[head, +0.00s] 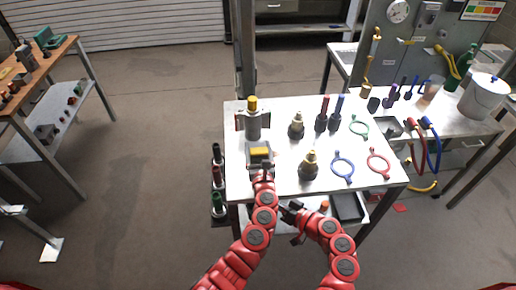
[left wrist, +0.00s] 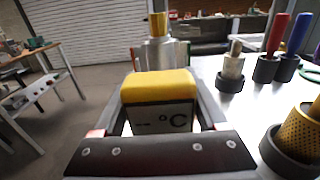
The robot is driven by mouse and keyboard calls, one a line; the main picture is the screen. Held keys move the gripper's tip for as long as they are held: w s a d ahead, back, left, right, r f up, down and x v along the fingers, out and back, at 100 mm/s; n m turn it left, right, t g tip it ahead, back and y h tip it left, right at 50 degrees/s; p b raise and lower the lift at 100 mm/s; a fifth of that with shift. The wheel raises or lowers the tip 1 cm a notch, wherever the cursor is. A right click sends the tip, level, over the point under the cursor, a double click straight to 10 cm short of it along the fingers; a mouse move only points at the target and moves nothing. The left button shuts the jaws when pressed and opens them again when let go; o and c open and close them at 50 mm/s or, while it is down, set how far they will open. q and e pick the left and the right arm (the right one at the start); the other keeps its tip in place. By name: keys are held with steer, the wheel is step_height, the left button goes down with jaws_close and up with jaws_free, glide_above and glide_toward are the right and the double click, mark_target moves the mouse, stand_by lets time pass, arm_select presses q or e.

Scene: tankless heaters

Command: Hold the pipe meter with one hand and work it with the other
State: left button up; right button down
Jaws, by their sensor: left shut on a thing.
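The pipe meter (head: 259,152) is a grey box with a yellow top, at the left front of the white table. In the left wrist view the meter (left wrist: 160,88) sits between my finger bars, with a "°C" display facing the camera. My left gripper (head: 264,166) is shut on it. Whether the meter touches the table is unclear. My right gripper (head: 290,211) is at the table's front edge, to the right of and nearer than the meter, apart from it. Its finger opening is too small to tell.
A grey cylinder with a yellow cap (head: 252,119) stands behind the meter. A black tray (head: 347,207) sits below the table's front.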

arm_select(q)
steer(key=o, duration=1.5)
steer(key=shift+o, duration=0.2)
steer(key=shift+s, duration=0.1)
